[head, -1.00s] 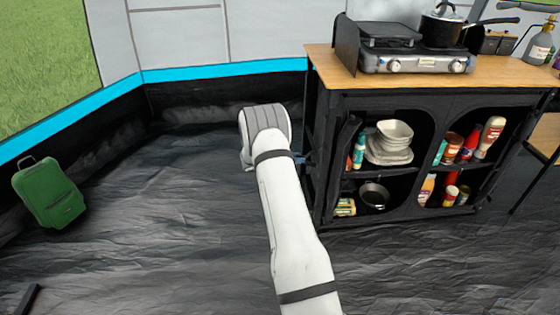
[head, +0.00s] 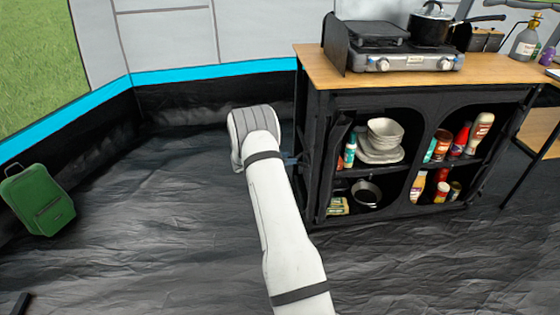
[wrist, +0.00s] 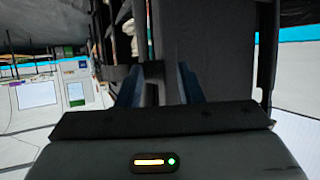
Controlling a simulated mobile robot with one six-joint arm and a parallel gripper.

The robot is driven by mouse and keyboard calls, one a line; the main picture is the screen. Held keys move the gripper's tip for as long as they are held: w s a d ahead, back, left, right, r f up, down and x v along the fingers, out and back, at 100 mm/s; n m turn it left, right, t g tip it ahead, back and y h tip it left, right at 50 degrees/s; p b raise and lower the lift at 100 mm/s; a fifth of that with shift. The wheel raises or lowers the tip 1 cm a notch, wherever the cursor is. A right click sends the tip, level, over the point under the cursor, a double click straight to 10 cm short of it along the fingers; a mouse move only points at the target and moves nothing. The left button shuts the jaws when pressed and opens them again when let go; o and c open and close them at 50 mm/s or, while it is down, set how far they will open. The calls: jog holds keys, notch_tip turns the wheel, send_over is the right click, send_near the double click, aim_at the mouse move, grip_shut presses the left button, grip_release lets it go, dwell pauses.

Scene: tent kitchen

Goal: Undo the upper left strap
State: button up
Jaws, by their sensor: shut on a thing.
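The black fabric cabinet (head: 312,150) stands right of my arm, with its two arched front openings uncovered. A dark rolled flap (head: 340,140) hangs along the left edge of the left opening. My gripper (head: 289,159) is at the cabinet's left side and mostly hidden behind my white arm. In the wrist view its two blue-grey fingers (wrist: 158,82) stand a little apart, closed on a small dark piece (wrist: 152,70), which looks like the strap. Its outline blends into the dark cabinet fabric, so I cannot tell whether it is fastened.
A camping stove (head: 405,60) and a black pot (head: 434,28) stand on the wooden top (head: 318,68). Dishes (head: 382,142) and bottles (head: 460,140) fill the shelves. The dark floor (head: 150,220) between is clear.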

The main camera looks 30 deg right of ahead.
jog(key=v, duration=0.4)
jog(key=w+v, duration=0.1)
jog(key=v, duration=0.1)
jog(key=shift+d+r+p, duration=0.1)
jog(key=shift+r+p, duration=0.3)
jog(key=shift+c, duration=0.2)
jog(key=shift+s+a, duration=0.3)
jog(key=shift+a, duration=0.65)
